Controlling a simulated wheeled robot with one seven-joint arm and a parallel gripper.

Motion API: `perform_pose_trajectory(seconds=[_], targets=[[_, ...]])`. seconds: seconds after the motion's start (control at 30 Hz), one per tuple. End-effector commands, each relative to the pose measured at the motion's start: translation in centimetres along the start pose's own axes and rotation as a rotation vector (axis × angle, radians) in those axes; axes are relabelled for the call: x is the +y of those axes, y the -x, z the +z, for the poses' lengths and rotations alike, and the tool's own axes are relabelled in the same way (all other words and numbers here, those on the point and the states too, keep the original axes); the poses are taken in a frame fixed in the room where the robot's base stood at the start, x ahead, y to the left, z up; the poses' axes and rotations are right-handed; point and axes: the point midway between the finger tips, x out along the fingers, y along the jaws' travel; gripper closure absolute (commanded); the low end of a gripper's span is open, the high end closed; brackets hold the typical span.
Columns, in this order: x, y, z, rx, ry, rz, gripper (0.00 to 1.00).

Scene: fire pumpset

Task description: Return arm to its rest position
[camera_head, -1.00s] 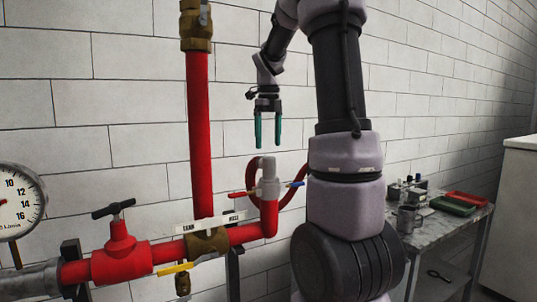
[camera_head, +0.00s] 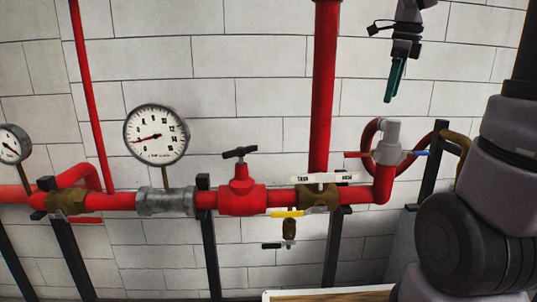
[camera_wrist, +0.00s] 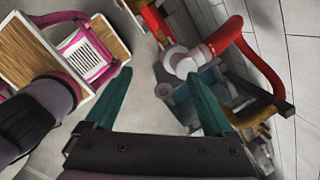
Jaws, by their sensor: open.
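My gripper (camera_head: 395,80) hangs with its green fingers pointing down at the upper right of the head view, above the pipe's right end. In the wrist view its two green fingers (camera_wrist: 160,98) are spread apart with nothing between them. Below and beyond them are the grey pipe fitting (camera_wrist: 183,62) and the red hose (camera_wrist: 250,62). My gripper touches nothing that I can see. My arm's upper links are cut off by the head view's top and right edges.
A red pipe (camera_head: 105,201) runs along the white tiled wall, with a red valve (camera_head: 241,195), a pressure gauge (camera_head: 157,135), a yellow lever (camera_head: 287,213) and the grey fitting (camera_head: 388,150). A red vertical pipe (camera_head: 324,80) stands left of my gripper. The wall above the gauge is clear.

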Motion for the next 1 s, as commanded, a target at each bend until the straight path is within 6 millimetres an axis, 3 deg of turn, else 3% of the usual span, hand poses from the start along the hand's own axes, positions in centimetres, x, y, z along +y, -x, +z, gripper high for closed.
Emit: perform_pose_trajectory(seconds=[0.03, 0.3, 0.5, 0.7, 1.0], targets=[[1.9, 0.7, 0.0, -0.035, 0.153, -0.031, 0.12], [10.8, 1.6, -0.3, -0.115, 1.041, -0.265, 0.12], [15.5, 0.9, -1.0, -0.06, 1.556, -0.451, 0.12], [17.4, 0.3, -1.4, -0.002, 1.789, -0.54, 0.12], [17.5, 0.2, -1.4, 0.006, 1.815, -0.546, 0.12]])
